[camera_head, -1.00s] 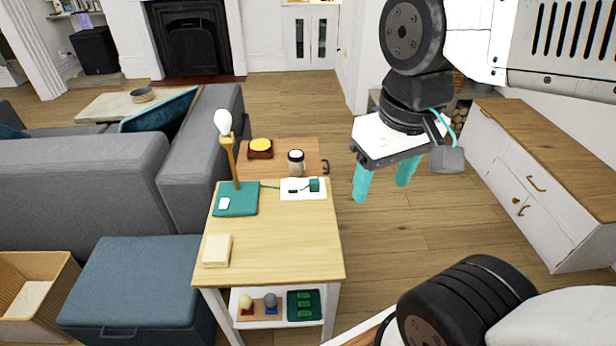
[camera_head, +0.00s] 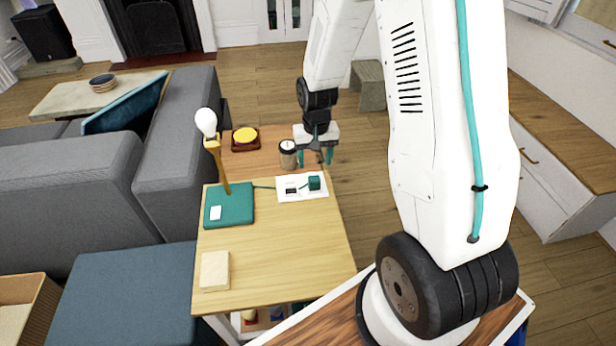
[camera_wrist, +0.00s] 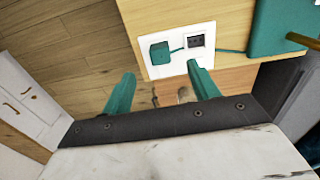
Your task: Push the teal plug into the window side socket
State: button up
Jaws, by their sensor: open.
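The teal plug (camera_head: 314,183) is a small block on the right part of a white plate (camera_head: 302,195) on the table. A dark socket-like block (camera_head: 291,190) sits left of it. In the wrist view the plug (camera_wrist: 159,51) and dark block (camera_wrist: 196,41) lie side by side on the plate (camera_wrist: 172,69), with a thin teal cord between them. Which socket is the window side one, I cannot tell. My gripper (camera_head: 316,157) is open and empty beyond the plate's far edge. Its teal fingers (camera_wrist: 162,82) point towards the plate, apart from the plug.
A lamp with a teal base (camera_head: 230,204) and bare bulb (camera_head: 206,122) stands left of the plate. A lidded jar (camera_head: 288,155) stands close beside my gripper. A yellow-topped box (camera_head: 245,138) is farther left. A pale block (camera_head: 215,270) lies near; the table's middle is clear.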

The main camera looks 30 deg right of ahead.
aim_at(314, 179)
jog(key=f, duration=0.7)
jog(key=w+f, duration=0.1)
jog(key=f, duration=0.2)
jog(key=shift+d+f, duration=0.25)
jog(key=shift+d, duration=0.05)
jog(key=c, duration=1.1)
